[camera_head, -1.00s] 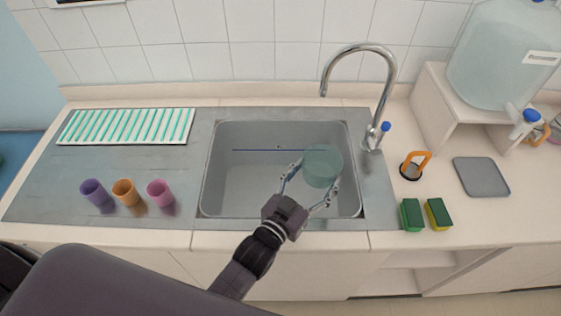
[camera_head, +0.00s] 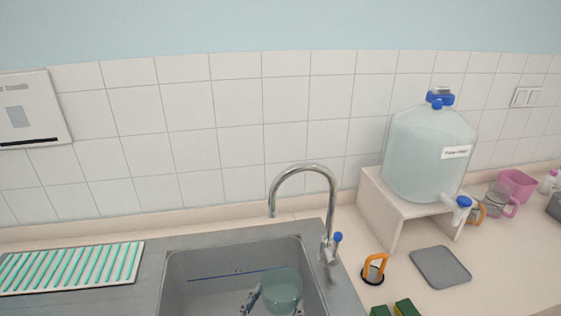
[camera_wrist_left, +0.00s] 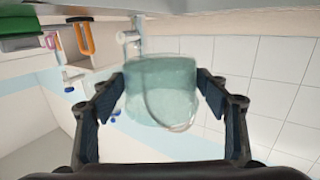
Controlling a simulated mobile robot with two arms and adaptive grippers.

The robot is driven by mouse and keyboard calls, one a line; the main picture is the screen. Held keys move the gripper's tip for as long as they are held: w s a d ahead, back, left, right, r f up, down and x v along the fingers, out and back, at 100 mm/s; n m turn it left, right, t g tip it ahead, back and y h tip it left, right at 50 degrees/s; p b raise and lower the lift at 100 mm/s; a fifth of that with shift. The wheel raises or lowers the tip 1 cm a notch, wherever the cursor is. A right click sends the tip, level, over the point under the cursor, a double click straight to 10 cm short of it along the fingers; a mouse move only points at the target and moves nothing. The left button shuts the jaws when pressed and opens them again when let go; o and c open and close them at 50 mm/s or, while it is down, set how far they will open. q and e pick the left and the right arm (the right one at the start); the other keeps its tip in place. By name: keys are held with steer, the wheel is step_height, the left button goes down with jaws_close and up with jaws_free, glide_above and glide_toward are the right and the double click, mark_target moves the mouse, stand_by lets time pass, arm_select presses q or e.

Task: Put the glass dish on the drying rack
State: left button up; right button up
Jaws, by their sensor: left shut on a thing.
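The glass dish (camera_head: 283,290) is a round, greenish clear vessel over the sink (camera_head: 190,290). My left gripper (camera_head: 272,300) is shut on it, with only part of a finger showing at the bottom edge of the head view. In the left wrist view the glass dish (camera_wrist_left: 160,92) sits between the two fingers of my left gripper (camera_wrist_left: 162,88). The drying rack (camera_head: 70,268) is a white board with green-teal slats on the counter left of the sink, apart from the dish. My right gripper is not in view.
A curved faucet (camera_head: 305,172) stands at the sink's back right. A large water jug (camera_head: 428,150) is on a stand to the right. An orange-handled item (camera_head: 375,268), a grey mat (camera_head: 440,267) and green sponges (camera_head: 406,308) lie on the counter right of the sink.

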arm_select(q)
steer(key=s+a+r+n+y+b, duration=0.1)
steer(key=s+a+r+y+b, duration=0.1)
steer(key=s+a, duration=0.5)
steer(key=s+a+r+n+y+b, duration=0.1)
steer(key=s+a+n+y+b, duration=0.1)
steer(key=s+a+b, duration=0.3)
steer(key=s+a+y, duration=0.1)
steer(key=s+a, duration=0.1)
steer(key=s, duration=0.1)
steer(key=shift+r+n+t, duration=0.3)
steer(key=shift+r+t, duration=0.05)
steer(key=shift+t, duration=0.05)
